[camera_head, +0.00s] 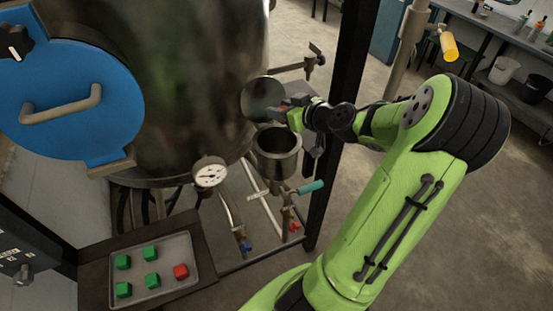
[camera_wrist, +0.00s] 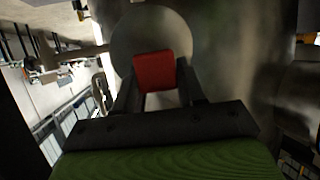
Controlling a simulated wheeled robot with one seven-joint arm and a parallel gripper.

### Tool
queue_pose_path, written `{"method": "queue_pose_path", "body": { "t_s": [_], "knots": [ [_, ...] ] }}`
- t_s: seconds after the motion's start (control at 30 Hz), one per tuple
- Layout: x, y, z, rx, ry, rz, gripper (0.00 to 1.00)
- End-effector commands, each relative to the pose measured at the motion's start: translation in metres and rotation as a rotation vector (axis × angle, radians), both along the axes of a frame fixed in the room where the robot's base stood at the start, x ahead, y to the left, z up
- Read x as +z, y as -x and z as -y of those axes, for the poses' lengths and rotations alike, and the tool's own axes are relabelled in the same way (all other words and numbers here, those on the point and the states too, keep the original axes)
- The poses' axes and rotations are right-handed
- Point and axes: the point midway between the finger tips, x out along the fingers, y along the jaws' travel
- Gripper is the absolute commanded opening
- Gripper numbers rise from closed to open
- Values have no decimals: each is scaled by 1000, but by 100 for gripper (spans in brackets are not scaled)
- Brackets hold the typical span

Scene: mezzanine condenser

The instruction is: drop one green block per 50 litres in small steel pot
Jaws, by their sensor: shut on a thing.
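My gripper (camera_head: 288,108) is shut on a red block (camera_wrist: 155,70), which sits between the two fingers in the wrist view. In the head view the gripper is above the small steel pot (camera_head: 277,168), beside its round raised lid (camera_head: 259,97). The pot is open at the top; its bottom is dark. Several green blocks (camera_head: 151,281) lie on a grey tray (camera_head: 169,294) at the lower left. Another red block (camera_head: 181,271) lies on the right side of that tray.
A large steel tank (camera_head: 190,80) with a blue round door (camera_head: 55,100) stands left of the pot. A dial gauge (camera_head: 210,174) sits in front; its reading is too small to tell. A teal-handled valve (camera_head: 308,187) juts out right of the pot. A dark post (camera_head: 345,110) stands behind my arm.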

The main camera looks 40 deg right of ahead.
Motion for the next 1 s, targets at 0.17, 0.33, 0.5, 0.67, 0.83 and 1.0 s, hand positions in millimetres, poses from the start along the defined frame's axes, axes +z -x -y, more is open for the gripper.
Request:
{"method": "queue_pose_path", "body": {
  "t_s": [0.17, 0.33, 0.5, 0.67, 0.83, 1.0],
  "knots": [
    [-30, 0, 0, 0, -1, 0, 10],
    [-31, 0, 0, 0, 1, 1, 10],
    [-30, 0, 0, 0, 1, 0, 49],
    [-30, 0, 0, 0, 1, 0, 69],
    [-30, 0, 0, 0, 1, 0, 69],
    [-27, 9, 1, -3, 0, -3, 69]
  ]
}}
